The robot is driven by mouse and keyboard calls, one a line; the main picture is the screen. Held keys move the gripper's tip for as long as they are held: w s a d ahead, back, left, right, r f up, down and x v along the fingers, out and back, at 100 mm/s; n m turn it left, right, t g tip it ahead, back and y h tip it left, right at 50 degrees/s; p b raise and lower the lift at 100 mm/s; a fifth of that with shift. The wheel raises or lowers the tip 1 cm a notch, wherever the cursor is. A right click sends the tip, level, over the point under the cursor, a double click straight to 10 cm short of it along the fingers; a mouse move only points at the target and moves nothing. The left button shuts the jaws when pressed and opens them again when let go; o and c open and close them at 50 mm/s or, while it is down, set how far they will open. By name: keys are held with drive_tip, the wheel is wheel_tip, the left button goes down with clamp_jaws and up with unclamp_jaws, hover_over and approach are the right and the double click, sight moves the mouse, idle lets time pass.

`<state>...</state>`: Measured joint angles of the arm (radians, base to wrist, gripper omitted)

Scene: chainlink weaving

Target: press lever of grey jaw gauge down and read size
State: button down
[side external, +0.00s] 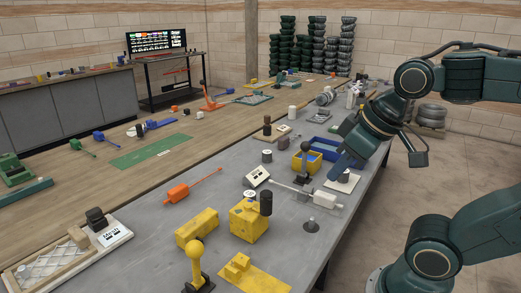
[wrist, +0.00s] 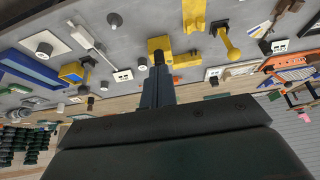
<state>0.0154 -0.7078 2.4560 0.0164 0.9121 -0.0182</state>
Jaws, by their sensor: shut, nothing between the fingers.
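I cannot single out the grey jaw gauge for certain. A small white readout box (side external: 257,177) with dark windows stands mid-bench; it also shows in the wrist view (wrist: 122,75). A yellow ball-topped lever (side external: 195,262) stands at the near edge, seen also in the wrist view (wrist: 229,42). A yellow block (side external: 248,224) with a black cylinder (side external: 266,202) stands behind it. My gripper (side external: 338,170) is shut and empty, above the right side of the bench near a white plate. In the wrist view its fingertips (wrist: 158,68) overlap the line of sight to the yellow block; contact cannot be told.
A yellow box (side external: 307,162) with a dark lever and a blue tray (side external: 321,145) stand near my gripper. A white box with a thin rod (side external: 327,201) and a grey peg (side external: 311,226) lie at the bench's right edge. Bare grey bench lies between the parts.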

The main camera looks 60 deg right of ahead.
drive_tip(key=w+d+r+m+g+h, duration=0.1)
drive_tip(key=w+d+r, duration=0.2)
drive_tip(key=w+d, duration=0.6)
drive_tip(key=w+d+r+m+g+h, duration=0.1)
drive_tip(key=w+d+r+m+g, duration=0.15)
drive_tip(key=w+d, duration=0.55)
drive_tip(key=w+d+f+g, duration=0.1)
drive_tip(key=w+d+f, duration=0.4)
drive_tip(key=d, duration=0.4)
drive_tip(key=w+d+f+m+g, duration=0.1)
drive_tip(key=w+d+f, duration=0.4)
drive_tip(key=d, duration=0.4)
drive_tip(key=shift+w+d, duration=0.2)
drive_tip(key=shift+w, duration=0.45)
drive_tip(key=shift+f+m, duration=0.1)
drive_tip(key=shift+m, duration=0.15)
hover_over(304, 161)
drive_tip(key=w+d, duration=0.2)
drive_tip(key=w, duration=0.1)
wheel_tip(304, 161, down, 9)
